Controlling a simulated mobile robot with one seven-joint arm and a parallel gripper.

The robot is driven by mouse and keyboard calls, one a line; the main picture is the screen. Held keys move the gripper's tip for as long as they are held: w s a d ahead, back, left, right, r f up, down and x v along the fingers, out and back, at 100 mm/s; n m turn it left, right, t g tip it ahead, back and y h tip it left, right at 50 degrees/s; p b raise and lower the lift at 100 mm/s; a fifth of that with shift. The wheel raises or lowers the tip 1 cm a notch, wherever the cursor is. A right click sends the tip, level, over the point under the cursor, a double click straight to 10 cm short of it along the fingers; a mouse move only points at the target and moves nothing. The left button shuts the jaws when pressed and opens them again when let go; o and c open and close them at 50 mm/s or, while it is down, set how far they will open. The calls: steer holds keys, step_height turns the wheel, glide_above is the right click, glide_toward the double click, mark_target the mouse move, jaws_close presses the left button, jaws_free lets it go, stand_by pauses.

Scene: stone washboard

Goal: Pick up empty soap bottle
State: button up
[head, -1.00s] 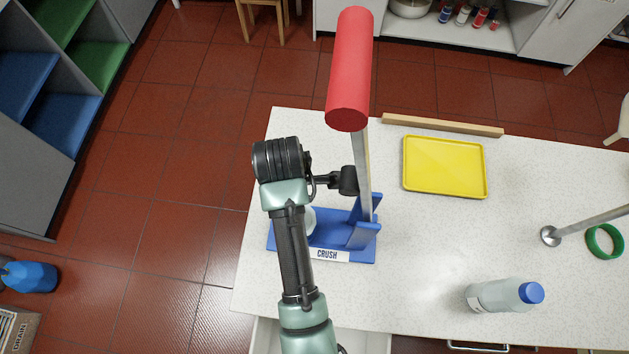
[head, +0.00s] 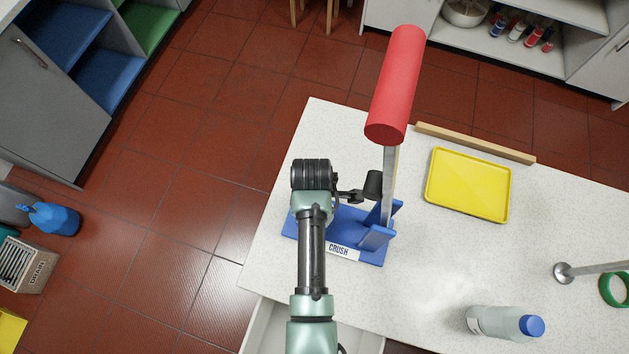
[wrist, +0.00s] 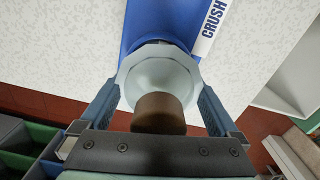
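In the wrist view a pale translucent bottle (wrist: 160,68) with a brown cap (wrist: 158,113) points toward me, in front of a blue crushing stand (wrist: 150,22) marked CRUSH. My gripper (wrist: 158,88) is open, with one blue finger on each side of the bottle. The fingertips lie very close to its sides; I cannot tell if they touch. In the head view my arm hides the gripper and most of this bottle at the blue stand (head: 362,222). Another bottle (head: 495,322), pale with a blue cap, lies on the counter at the lower right.
The stand's metal lever with a red handle (head: 396,85) rises beside my arm. A yellow tray (head: 468,184) and a wooden bar (head: 475,143) lie behind it. A metal rod (head: 595,268) and a green ring (head: 615,289) are at the right. Counter (head: 430,275) is clear before the tray.

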steer(key=shift+w+d, duration=0.1)
steer(key=c, duration=1.2)
steer(key=shift+r+b, duration=0.3)
steer(key=shift+r, duration=0.55)
steer(key=shift+s+r+b, duration=0.4)
steer(key=shift+r, duration=0.4)
steer(key=s+a+b, duration=0.1)
steer(key=s+a, duration=0.1)
steer(key=s, duration=0.3)
steer(key=s+a+b, duration=0.1)
steer(key=s, duration=0.5)
steer(key=s+a+b, duration=0.1)
steer(key=s+a, duration=0.1)
steer(key=s, duration=0.3)
steer(key=shift+s+a+r+b, duration=0.1)
steer(key=shift+s+a+b, duration=0.1)
steer(key=shift+a+b, duration=0.15)
